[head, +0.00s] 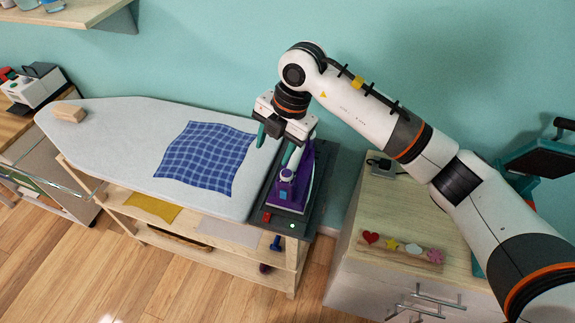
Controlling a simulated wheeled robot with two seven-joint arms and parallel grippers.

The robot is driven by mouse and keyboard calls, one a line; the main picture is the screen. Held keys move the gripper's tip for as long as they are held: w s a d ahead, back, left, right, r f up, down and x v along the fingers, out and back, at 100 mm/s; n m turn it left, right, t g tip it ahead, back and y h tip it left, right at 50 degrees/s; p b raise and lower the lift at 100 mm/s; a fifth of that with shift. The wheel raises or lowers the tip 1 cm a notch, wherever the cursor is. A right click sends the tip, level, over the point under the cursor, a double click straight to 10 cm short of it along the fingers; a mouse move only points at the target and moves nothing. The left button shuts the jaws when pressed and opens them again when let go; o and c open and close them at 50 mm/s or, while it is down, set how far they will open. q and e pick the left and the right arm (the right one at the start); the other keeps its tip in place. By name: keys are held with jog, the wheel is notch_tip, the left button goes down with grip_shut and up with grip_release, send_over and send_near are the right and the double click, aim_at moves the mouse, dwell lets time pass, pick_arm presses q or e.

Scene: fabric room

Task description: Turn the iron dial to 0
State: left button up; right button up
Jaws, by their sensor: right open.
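A purple iron (290,194) rests on the dark stand at the right end of the ironing board (112,153). A small pale round part with blue near it, which looks like the dial (287,174), shows on the iron; its setting is too small to read. My right gripper (275,146) is above the iron's back part, pointing down, with its two green-tipped fingers apart and nothing between them. It hides part of the iron. I cannot tell whether a finger touches the iron. My left gripper is not in view.
A blue checked cloth (207,157) lies on the board, and a wooden block (69,112) sits at its far left. The iron stand (309,219) shows a red switch and a lit light. A wooden cabinet (400,205) with colourful shapes stands right. A sewing machine (34,88) is far left.

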aim_at(287, 173)
jog(key=d+f+p, duration=0.1)
jog(key=f, duration=0.2)
jog(key=w+f+h+p, duration=0.1)
jog(key=f, duration=0.2)
jog(key=w+d+f+m+h+p, duration=0.1)
jog(key=f, duration=0.2)
jog(key=shift+w+d+f+t+p, duration=0.1)
jog(key=shift+d+f+t+p, duration=0.05)
jog(key=shift+d+t+p, duration=0.25)
jog(key=shift+a+f, duration=0.1)
jog(key=shift+f, duration=0.65)
